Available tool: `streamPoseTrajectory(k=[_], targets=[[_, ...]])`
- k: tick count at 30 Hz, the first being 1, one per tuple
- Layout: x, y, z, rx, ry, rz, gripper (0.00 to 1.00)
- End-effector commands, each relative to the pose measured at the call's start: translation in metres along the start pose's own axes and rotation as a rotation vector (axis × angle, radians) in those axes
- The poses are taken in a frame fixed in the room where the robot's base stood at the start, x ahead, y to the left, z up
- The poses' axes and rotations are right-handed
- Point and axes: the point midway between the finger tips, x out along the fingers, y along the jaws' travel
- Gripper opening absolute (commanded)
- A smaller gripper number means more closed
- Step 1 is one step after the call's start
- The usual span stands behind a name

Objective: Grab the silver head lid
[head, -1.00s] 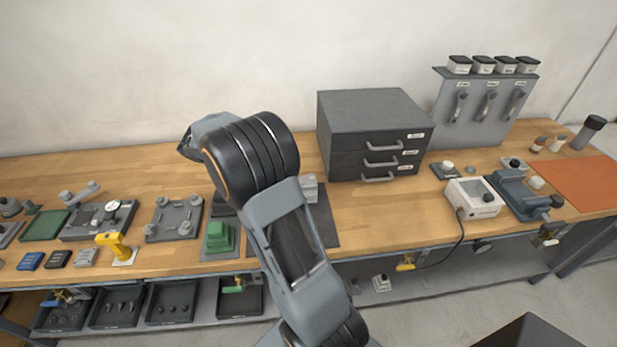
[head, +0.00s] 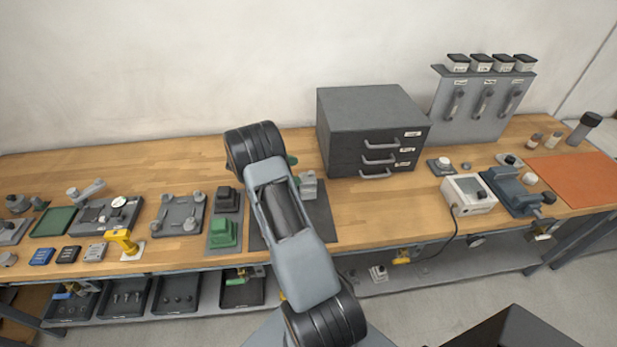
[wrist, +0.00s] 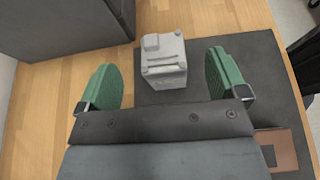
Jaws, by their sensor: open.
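A silver-grey block with a small raised knob and ribbed top, which I take to be the silver head lid (wrist: 164,62), stands on a dark grey mat (wrist: 221,119). In the head view the silver block (head: 308,186) shows just right of my arm. My gripper (wrist: 160,78) is open, with its green-padded fingers to the left and right of the block. A gap shows on each side and I see no contact. In the head view my arm hides most of the gripper and part of the mat.
A dark drawer cabinet (head: 372,130) stands close behind the mat. A green block (head: 223,233) and a dark block (head: 228,198) sit on a grey plate to the left. A brown piece (wrist: 281,148) lies at the wrist view's lower right. Bare wood (head: 400,215) lies to the right.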

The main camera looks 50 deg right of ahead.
Motion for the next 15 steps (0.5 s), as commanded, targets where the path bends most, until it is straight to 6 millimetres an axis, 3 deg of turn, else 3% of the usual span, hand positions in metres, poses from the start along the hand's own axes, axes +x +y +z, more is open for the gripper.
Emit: streamPoseTrajectory(k=[10,15], targets=[[0.016,0.0,0.001,0.0,0.0,0.0,0.92],[0.036,-0.001,0.002,-0.001,0.0,-0.002,0.92]])
